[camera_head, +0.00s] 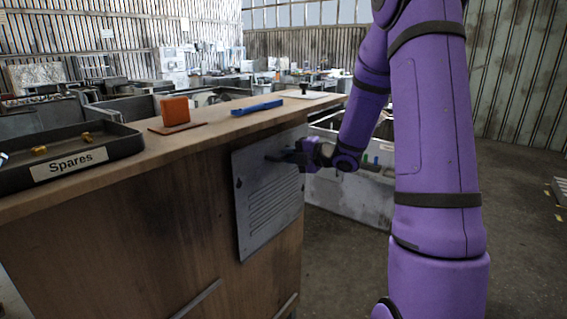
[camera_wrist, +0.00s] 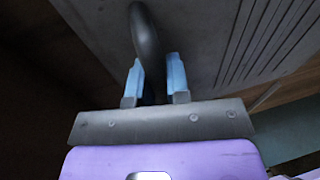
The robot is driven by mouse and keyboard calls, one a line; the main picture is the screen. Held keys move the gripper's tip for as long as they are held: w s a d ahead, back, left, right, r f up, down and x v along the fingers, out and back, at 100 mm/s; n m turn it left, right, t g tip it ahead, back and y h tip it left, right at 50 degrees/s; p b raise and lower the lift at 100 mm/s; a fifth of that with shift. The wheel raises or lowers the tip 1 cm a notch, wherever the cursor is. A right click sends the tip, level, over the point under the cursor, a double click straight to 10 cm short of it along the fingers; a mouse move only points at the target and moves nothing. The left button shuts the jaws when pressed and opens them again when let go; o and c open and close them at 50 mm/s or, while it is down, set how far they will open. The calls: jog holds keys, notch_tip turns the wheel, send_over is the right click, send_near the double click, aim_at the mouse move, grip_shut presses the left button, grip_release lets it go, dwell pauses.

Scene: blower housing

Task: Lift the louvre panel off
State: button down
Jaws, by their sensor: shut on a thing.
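The louvre panel (camera_head: 268,200) is a grey metal plate with rows of slots, upright against the end of the wooden housing. It also shows in the wrist view (camera_wrist: 215,35), with its slots at the upper right. A dark curved handle (camera_wrist: 146,38) stands out from the panel. My gripper (camera_wrist: 152,75) has its two blue fingers on either side of the handle and is shut on it. In the head view my gripper (camera_head: 292,157) is at the panel's upper part. Whether the panel is apart from the housing behind it I cannot tell.
On the wooden top (camera_head: 190,146) are a black Spares tray (camera_head: 70,165) with brass pieces, an orange block (camera_head: 175,110) and a blue bar (camera_head: 257,107). A grey bin (camera_head: 345,195) stands behind my arm. Open floor (camera_head: 345,260) lies at the right.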

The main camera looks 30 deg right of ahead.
jog(key=a+r+v, duration=0.1)
jog(key=r+v, duration=0.1)
jog(key=v, duration=1.9)
jog(key=shift+r, duration=0.1)
